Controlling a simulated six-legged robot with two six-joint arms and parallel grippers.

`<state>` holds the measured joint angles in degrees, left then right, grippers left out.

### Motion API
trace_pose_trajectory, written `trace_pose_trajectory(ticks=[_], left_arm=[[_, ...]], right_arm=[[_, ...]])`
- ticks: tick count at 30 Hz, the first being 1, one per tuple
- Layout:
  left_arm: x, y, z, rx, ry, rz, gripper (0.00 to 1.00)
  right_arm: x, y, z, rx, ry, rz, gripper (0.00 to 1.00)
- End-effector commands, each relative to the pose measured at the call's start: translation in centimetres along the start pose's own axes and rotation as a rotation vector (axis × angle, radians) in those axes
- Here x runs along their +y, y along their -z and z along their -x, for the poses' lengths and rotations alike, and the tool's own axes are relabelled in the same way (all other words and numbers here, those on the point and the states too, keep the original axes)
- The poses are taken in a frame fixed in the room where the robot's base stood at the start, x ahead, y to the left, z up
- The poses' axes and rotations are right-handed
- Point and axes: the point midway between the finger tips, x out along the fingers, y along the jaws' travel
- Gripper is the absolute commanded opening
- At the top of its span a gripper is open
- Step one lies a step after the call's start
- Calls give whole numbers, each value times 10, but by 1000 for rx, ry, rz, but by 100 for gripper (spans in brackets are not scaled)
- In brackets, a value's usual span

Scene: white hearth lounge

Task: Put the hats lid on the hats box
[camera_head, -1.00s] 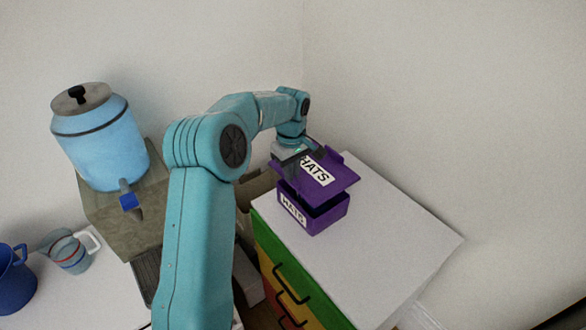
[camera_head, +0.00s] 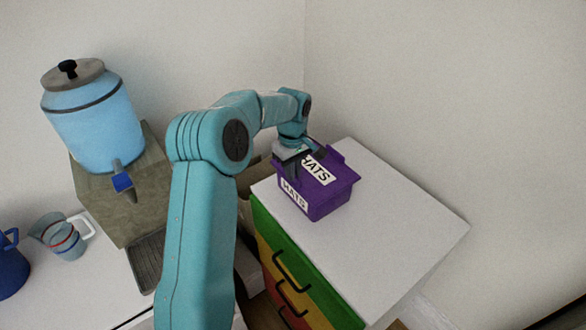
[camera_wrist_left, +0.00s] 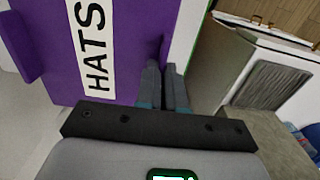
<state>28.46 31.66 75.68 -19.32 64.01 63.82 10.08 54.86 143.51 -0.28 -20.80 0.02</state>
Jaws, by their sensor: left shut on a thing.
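The purple hats box (camera_head: 328,208) stands on the white top of a drawer unit, with a white HATS label on its front. The purple hats lid (camera_head: 333,177), also labelled HATS, lies over the box top, with no clear gap between them in the head view. My left gripper (camera_head: 293,166) is at the lid's left edge and is shut on it. In the left wrist view the lid (camera_wrist_left: 130,50) fills the upper left, and my left gripper's fingers (camera_wrist_left: 164,88) are close together at its edge. My right gripper is not in view.
The white top of the drawer unit (camera_head: 400,225) is clear to the right of the box. A blue drink dispenser (camera_head: 95,125) stands on a stone-like block at the left.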

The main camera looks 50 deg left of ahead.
Motion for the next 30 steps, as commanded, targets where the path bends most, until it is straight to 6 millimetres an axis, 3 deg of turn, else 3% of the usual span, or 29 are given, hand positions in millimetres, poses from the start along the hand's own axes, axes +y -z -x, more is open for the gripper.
trace_pose_trajectory(ticks=[8,12,23,26,30], left_arm=[[0,0,-1,0,-1,0,0],[0,0,-1,0,-1,0,38],[1,0,4,1,-2,0,38],[1,0,19,2,-5,1,38],[1,0,54,3,-6,-1,38]], right_arm=[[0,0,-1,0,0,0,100],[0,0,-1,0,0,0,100],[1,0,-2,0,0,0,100],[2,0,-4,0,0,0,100],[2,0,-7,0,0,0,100]])
